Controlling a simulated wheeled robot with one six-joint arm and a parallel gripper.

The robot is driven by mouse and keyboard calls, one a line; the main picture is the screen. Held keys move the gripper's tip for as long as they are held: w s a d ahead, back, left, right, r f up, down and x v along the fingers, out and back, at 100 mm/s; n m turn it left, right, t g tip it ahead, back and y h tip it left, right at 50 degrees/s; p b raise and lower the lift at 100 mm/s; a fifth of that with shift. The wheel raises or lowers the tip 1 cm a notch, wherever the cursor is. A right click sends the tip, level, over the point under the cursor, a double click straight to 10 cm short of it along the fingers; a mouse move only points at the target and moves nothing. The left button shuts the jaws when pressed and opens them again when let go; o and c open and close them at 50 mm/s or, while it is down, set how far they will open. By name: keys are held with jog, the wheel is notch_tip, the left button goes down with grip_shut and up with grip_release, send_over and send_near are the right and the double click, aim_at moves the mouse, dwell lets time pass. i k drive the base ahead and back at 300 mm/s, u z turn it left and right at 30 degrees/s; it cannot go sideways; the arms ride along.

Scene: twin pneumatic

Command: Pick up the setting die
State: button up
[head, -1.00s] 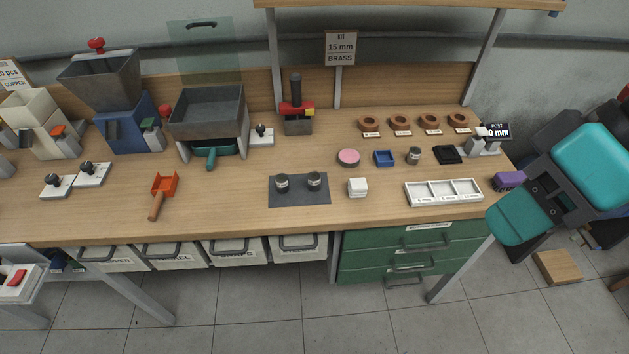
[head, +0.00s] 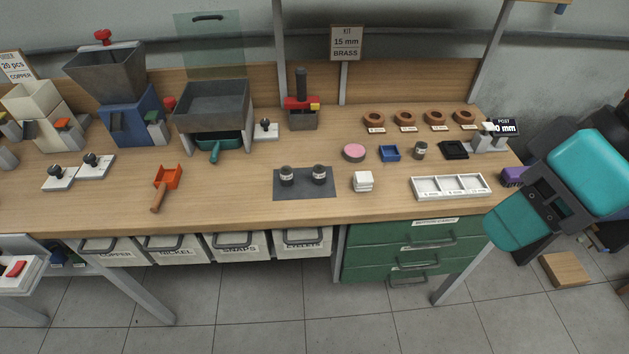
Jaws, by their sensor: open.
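Two small dark cylinders with pale labels stand upright on a grey mat (head: 304,192) near the bench's front: a left one (head: 287,175) and a right one (head: 319,174). A similar dark cylinder (head: 420,150) stands farther back, right of a blue square tray. I cannot tell which of these is the setting die; the labels are too small to read. My gripper (head: 545,197), teal and dark, is at the right, in front of the bench's right end and apart from the cylinders. It is open, with nothing seen in it; its fingertips are hard to make out.
A white block (head: 363,181) and a white three-part tray (head: 450,186) lie right of the mat. A pink disc (head: 354,152) and the blue tray (head: 390,153) lie behind. An orange scoop (head: 167,178) is at left. A red-headed press (head: 302,108) stands behind the mat.

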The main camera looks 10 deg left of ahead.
aim_at(318, 170)
jog(key=u, duration=0.5)
jog(key=k, duration=0.6)
jog(key=u, duration=1.45)
jog(key=i, duration=1.15)
jog(key=z, duration=0.5)
jog(key=i, duration=0.4)
jog(key=z, duration=0.55)
